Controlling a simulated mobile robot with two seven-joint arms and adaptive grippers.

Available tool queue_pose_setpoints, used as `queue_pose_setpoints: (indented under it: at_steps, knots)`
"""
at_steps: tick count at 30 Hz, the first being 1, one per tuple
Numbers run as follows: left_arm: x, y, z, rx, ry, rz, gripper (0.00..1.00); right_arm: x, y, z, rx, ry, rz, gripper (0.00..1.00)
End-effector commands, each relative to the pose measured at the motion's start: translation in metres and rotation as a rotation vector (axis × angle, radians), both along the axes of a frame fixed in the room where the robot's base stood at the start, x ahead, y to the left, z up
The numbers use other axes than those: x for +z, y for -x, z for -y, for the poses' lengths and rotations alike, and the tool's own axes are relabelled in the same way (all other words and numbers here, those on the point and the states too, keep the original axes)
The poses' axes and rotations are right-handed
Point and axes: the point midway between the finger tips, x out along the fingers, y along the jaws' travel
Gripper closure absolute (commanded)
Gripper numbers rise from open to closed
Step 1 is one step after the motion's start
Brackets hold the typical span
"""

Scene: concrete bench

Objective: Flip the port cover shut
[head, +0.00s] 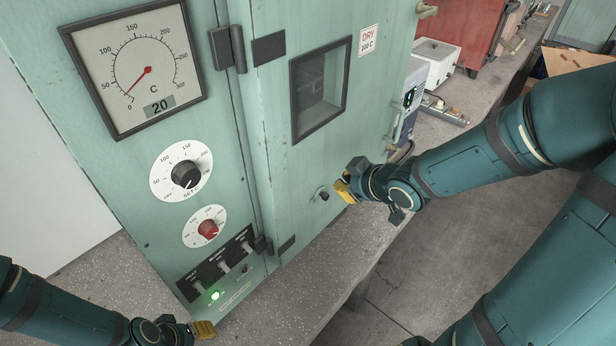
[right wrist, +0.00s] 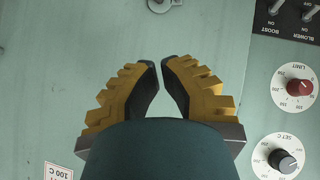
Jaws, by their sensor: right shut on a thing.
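A small round metal fitting with a dark stub (head: 323,195) sits low on the green oven door, where I take the port to be. I cannot make out whether its cover stands open. The fitting also shows at the top edge of the right wrist view (right wrist: 158,4). My right gripper (head: 344,191) is just right of it in the head view. Its yellow-backed fingers (right wrist: 160,72) are almost together, and what they hold cannot be made out. My left gripper (head: 208,330) is low at the left, by the bench edge, its fingers too small to read.
The oven door has a dark window (head: 320,88) and a handle on its right side. The control panel carries a temperature dial (head: 140,68), a black knob (head: 187,174), a red knob (head: 208,229) and switches. The speckled bench (head: 290,305) is clear in front.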

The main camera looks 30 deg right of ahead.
Motion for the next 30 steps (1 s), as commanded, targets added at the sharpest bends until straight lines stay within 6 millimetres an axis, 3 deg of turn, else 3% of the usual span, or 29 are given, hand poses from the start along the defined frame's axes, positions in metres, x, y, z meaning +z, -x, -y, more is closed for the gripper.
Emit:
queue_pose_setpoints:
  at_steps: [14, 26, 30]
  knots:
    - [0.001, 0.0, 0.0, 0.0, 0.0, 0.0, 0.53, 0.001, 0.0, 0.001, 0.003, 0.01, 0.002, 1.0]
    - [-0.002, 0.0, 0.0, 0.0, 0.0, 0.0, 0.53, -0.016, -0.02, -0.002, 0.003, 0.005, 0.0, 1.0]
    - [-0.025, 0.001, 0.0, 0.003, -0.001, 0.0, 0.53, -0.032, -0.034, -0.004, 0.004, 0.009, 0.004, 1.0]
